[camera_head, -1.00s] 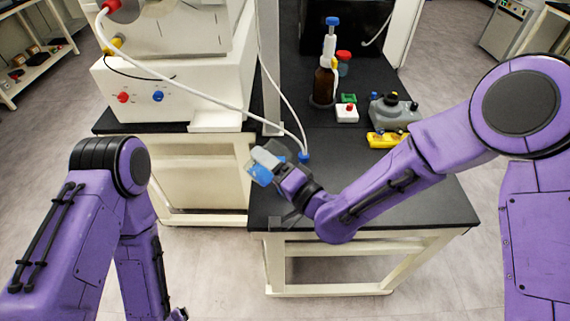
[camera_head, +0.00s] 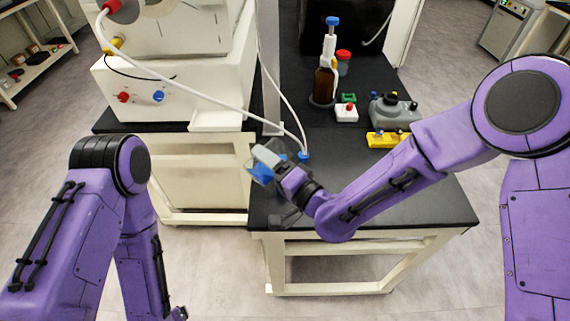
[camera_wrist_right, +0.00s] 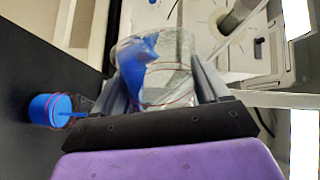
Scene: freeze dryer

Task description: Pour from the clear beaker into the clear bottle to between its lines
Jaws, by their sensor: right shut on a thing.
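My right gripper (camera_head: 270,166) is shut on the clear beaker (camera_head: 252,161), held tilted over the near left part of the black bench. Blue liquid (camera_wrist_right: 140,68) lies slanted inside the beaker in the right wrist view, between the two grey fingers. Thin red lines show in and around the clear glass there, but I cannot tell which vessel they belong to.
A brown bottle (camera_head: 324,86), a grey device (camera_head: 393,110) and a yellow block (camera_head: 384,140) stand farther back. A white machine (camera_head: 175,88) is at the left. The bench's front right is clear.

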